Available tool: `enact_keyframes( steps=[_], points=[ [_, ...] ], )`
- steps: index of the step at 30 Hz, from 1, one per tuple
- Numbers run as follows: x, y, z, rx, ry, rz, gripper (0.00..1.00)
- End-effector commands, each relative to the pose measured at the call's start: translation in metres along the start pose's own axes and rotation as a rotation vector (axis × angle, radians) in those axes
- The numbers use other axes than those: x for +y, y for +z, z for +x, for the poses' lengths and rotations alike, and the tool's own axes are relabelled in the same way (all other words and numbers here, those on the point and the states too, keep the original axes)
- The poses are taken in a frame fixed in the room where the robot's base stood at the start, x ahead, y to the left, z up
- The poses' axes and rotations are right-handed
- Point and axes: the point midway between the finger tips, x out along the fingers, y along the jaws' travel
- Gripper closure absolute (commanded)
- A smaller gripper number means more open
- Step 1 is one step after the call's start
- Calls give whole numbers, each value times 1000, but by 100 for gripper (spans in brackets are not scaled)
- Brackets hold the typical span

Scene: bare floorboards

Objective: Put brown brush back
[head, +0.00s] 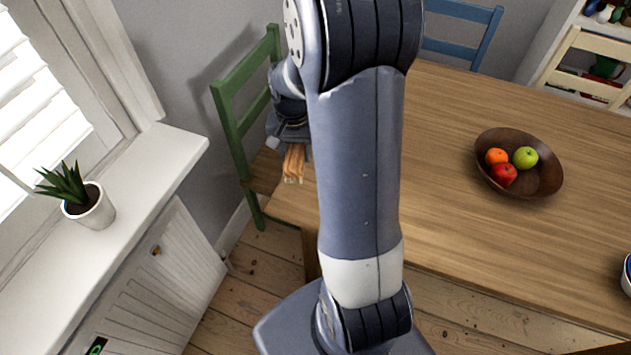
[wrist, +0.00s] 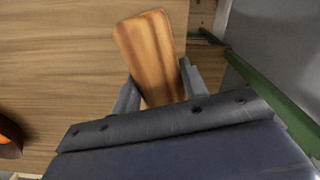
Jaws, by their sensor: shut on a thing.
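The brown brush (head: 294,163) is held in my gripper (head: 293,145) near the left end of the wooden table, in front of the green chair. In the wrist view the brush (wrist: 150,55) shows as a flat brown wooden piece between the two fingers of my gripper (wrist: 160,88). The fingers are shut on it. In the head view its lower end points down, with paler tips. My arm hides part of the table beside it. I cannot tell whether the brush touches the table.
A dark bowl (head: 544,180) of fruit stands on the table (head: 450,215). A green chair (head: 229,115) is at the table's left end. A potted plant (head: 92,208) stands on the white sill (head: 150,170). The table between my arm and the bowl is clear.

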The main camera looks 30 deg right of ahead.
Motion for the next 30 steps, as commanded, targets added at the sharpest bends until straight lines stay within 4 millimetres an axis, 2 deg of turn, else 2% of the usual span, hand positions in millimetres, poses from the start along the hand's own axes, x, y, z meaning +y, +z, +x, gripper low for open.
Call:
enact_keyframes(
  steps=[1,3,8,15,27,30],
  points=[
    [14,0,-6,5,-2,83,80],
    [27,2,-14,4,-2,175,80],
    [44,6,-20,-2,1,291,80],
    [45,7,21,-5,2,303,80],
    [45,6,68,-3,1,301,80],
    [45,6,74,-1,0,301,80]
  ],
)
